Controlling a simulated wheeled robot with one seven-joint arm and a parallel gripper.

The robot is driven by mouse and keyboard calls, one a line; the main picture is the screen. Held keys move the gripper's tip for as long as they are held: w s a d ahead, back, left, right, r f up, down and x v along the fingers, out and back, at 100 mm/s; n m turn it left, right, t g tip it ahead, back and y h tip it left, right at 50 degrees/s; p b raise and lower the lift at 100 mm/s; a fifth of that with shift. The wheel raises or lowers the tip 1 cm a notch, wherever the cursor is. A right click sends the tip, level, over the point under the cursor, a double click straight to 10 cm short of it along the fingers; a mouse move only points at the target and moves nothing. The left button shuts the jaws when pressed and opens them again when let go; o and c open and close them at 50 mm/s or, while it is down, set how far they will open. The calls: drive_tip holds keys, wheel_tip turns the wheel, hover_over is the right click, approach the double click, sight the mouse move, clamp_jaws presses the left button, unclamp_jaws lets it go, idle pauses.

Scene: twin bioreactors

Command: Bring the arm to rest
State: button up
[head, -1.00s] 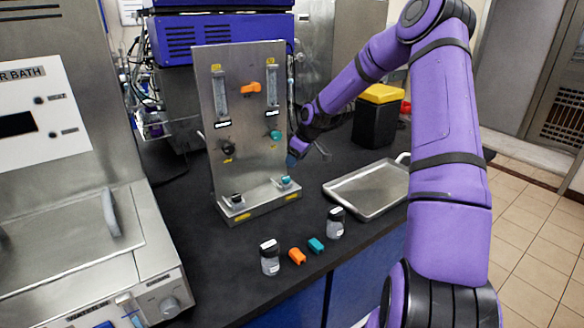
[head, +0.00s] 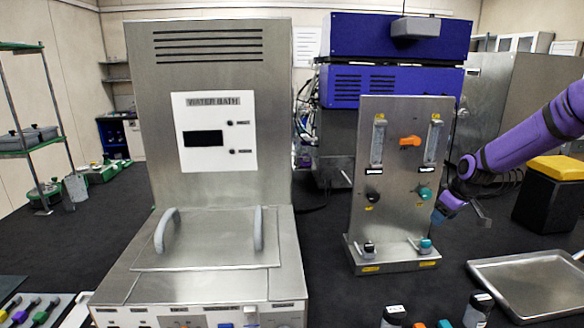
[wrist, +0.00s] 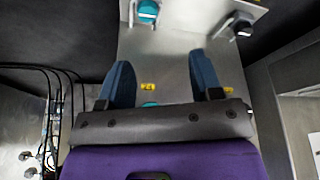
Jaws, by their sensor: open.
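My purple arm (head: 535,139) reaches in from the right edge of the head view. My gripper (head: 440,215) is beside the right edge of the upright metal panel (head: 392,215), near its teal knob (head: 425,193). Whether the fingers touch the panel cannot be told.
A steel water bath (head: 205,235) stands left of the panel. A metal tray (head: 530,283) and a black bin with yellow lid (head: 555,170) are at the right. Small capped bottles (head: 478,308) stand at the front. Dark counter lies between bath and panel.

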drive_tip(key=s+a+r+m+h, duration=0.1)
drive_tip(key=s+a+r+h, duration=0.1)
drive_tip(key=s+a+r, duration=0.65)
drive_tip(key=s+a+r+m+h, duration=0.1)
drive_tip(key=s+a+r, duration=0.4)
drive_tip(key=s+r, duration=0.55)
drive_tip(key=s+a+r+m, duration=0.1)
drive_tip(key=s+a+r, duration=0.1)
drive_tip(key=s, duration=0.8)
drive_tip(key=s+a+r+m+t+y, duration=0.1)
drive_tip(key=s+a+r+m, duration=0.1)
drive_tip(key=s, duration=0.9)
drive_tip(key=shift+a+r+y, duration=0.2)
drive_tip(key=shift+a+y, duration=0.1)
drive_tip(key=shift+a, duration=0.15)
